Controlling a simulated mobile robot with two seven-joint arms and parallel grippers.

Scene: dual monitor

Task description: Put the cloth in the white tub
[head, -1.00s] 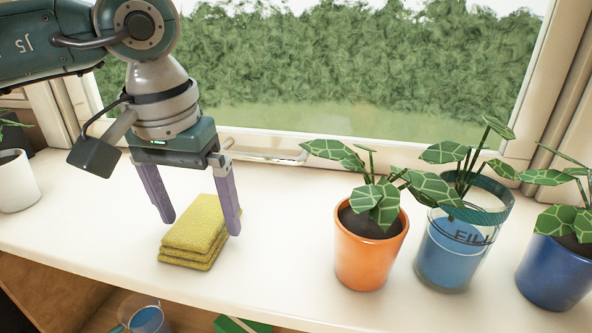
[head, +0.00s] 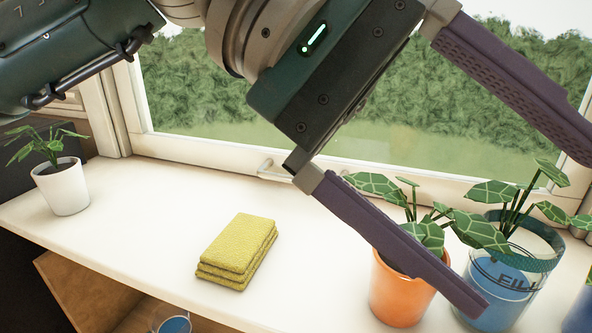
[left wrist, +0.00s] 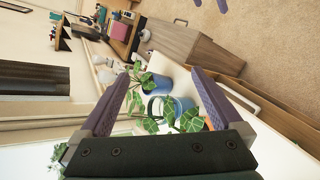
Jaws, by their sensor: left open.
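The yellow cloth (head: 238,250) lies folded in a stack on the white sill (head: 130,235), left of the orange pot in the head view. My left gripper (head: 535,230) is open and empty, large and close to the head camera, its fingers spread over the plants to the right of the cloth. It also shows in the left wrist view (left wrist: 163,75), with potted plants between and beyond its fingers. I cannot make out the white tub in either view. Two purple pieces at the top edge of the left wrist view look like my right gripper's fingers, mostly cut off.
A white plant pot (head: 62,187) stands at the sill's left end. An orange pot (head: 400,292) and a clear container with blue contents (head: 495,290) stand on the right. A window handle (head: 272,172) is behind.

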